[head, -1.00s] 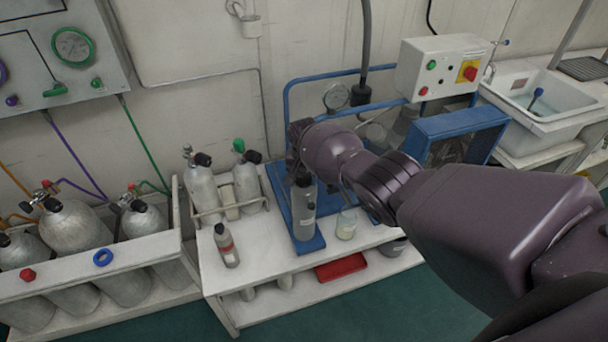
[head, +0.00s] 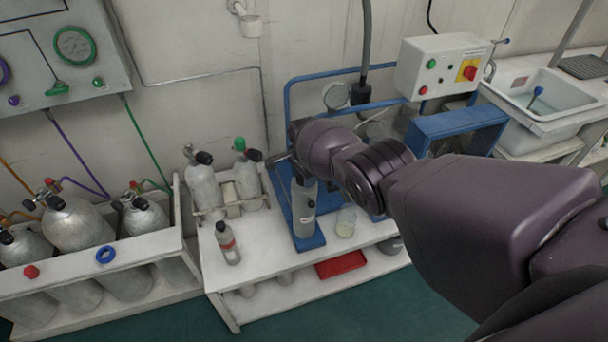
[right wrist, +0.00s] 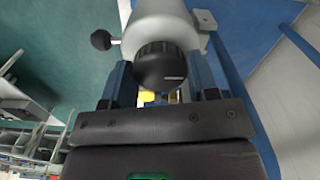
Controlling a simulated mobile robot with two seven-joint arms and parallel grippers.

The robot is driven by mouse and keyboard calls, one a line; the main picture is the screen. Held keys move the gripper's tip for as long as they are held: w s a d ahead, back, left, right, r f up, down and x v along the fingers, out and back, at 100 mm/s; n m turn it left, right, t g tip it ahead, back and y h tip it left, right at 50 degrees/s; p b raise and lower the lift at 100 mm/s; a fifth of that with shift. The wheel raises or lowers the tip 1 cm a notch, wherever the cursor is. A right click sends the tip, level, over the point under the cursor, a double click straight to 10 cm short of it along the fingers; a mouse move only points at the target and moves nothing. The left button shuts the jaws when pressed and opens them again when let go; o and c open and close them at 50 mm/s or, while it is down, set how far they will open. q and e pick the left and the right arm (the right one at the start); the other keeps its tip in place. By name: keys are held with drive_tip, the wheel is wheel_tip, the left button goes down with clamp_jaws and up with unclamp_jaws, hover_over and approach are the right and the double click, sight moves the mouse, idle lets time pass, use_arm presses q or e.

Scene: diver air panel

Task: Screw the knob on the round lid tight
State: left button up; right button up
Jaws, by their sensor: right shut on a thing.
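In the right wrist view, the black ribbed knob (right wrist: 158,64) with a short white mark on its face sits against a pale grey round body (right wrist: 160,22). I cannot tell where the round lid ends and the body begins. My right gripper (right wrist: 160,76) has a blue-grey finger on each side of the knob and is shut on it. In the head view, my right wrist covers the knob and the fingers above a grey cylinder (head: 304,212) standing on a blue base. My left gripper is not in view.
A black ball on a short rod (right wrist: 103,40) sticks out beside the knob. The blue stand (head: 308,243) is on a white bench with a small bottle (head: 228,243) and a glass jar (head: 346,221). Grey gas cylinders (head: 204,186) stand left. A control box (head: 440,65) is behind.

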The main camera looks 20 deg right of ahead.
drive_tip(key=shift+w+m, duration=0.1)
drive_tip(key=shift+m, duration=0.3)
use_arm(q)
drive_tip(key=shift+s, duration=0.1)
use_arm(e)
drive_tip(key=o, duration=0.9)
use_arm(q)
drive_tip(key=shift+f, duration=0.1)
use_arm(e)
drive_tip(key=shift+r, duration=0.1)
wheel_tip(320, 180, up, 3)
drive_tip(key=p, duration=0.2)
drive_tip(key=shift+p, duration=0.35)
wheel_tip(320, 180, up, 2)
drive_tip(key=shift+r+p, duration=0.1)
drive_tip(key=shift+p, duration=0.4)
drive_tip(key=shift+r, duration=0.35)
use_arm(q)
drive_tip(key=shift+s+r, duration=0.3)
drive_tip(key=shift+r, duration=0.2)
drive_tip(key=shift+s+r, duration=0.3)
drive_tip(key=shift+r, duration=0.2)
use_arm(e)
drive_tip(key=shift+r, duration=2.4)
